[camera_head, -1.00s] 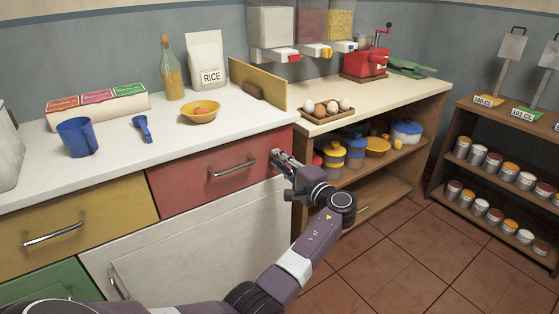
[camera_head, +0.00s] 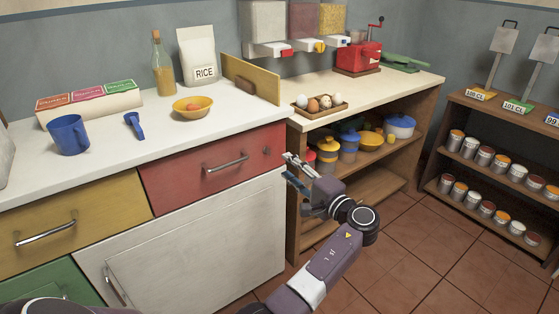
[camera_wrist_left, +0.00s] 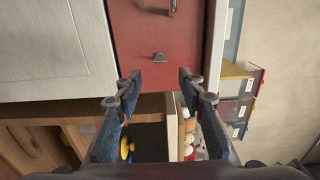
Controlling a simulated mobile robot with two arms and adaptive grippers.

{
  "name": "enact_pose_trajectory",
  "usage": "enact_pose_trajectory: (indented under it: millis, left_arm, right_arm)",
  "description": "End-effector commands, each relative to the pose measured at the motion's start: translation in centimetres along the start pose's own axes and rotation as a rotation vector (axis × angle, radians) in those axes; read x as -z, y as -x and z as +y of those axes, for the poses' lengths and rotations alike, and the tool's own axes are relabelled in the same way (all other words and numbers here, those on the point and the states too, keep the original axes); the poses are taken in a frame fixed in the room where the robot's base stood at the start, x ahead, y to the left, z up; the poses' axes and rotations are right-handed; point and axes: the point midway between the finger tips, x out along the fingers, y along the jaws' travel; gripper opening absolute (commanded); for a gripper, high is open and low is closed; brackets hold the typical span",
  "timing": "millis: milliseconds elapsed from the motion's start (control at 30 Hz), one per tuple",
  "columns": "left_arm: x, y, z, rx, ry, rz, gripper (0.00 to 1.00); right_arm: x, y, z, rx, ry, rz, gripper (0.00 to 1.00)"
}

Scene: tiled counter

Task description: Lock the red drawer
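The red drawer (camera_head: 188,178) is closed under the white counter, with a metal bar handle (camera_head: 226,163) on its front. A small lock knob (camera_head: 267,152) sits near the drawer's right end. In the left wrist view, the red drawer front (camera_wrist_left: 135,30) fills the upper middle, with the grey lock knob (camera_wrist_left: 159,57) standing out from it. My left gripper (camera_head: 287,167) is open and empty, just right of the drawer's right edge in the head view. In the wrist view, its fingers (camera_wrist_left: 160,82) are spread, apart from the knob. My right gripper is not in view.
A yellow drawer (camera_head: 70,222) is left of the red one, and a white cabinet door (camera_head: 200,250) is below. Wooden shelves (camera_head: 370,185) with pots stand behind my gripper at right. The tiled floor (camera_head: 430,245) is clear.

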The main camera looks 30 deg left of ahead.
Motion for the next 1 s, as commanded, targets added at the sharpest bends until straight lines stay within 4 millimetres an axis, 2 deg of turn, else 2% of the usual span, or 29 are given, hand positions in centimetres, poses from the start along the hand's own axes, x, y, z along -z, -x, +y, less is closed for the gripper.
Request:
enact_pose_trajectory:
  millis: [100, 300, 800, 900, 967, 1000]
  left_arm:
    - [0.0, 2.0, 0.0, 0.000, 0.001, 0.001, 0.36]
    - [0.0, 3.5, 0.0, 0.001, 0.000, 0.000, 0.36]
    - [0.0, 3.5, 0.0, 0.000, 0.001, 0.000, 0.36]
    - [-0.5, 3.4, 1.4, -0.030, 0.003, 0.004, 0.36]
    - [-1.3, 3.3, 3.5, -0.075, 0.006, 0.010, 0.36]
    - [-2.0, 3.2, 5.4, -0.120, 0.012, 0.016, 0.36]
  right_arm:
    - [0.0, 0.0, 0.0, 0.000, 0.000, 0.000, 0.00]
    - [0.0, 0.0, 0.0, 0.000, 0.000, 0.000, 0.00]
    - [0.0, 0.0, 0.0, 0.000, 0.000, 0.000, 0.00]
    - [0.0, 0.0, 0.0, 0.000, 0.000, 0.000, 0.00]
    - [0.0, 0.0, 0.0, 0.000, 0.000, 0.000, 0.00]
    - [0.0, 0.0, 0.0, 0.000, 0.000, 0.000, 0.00]
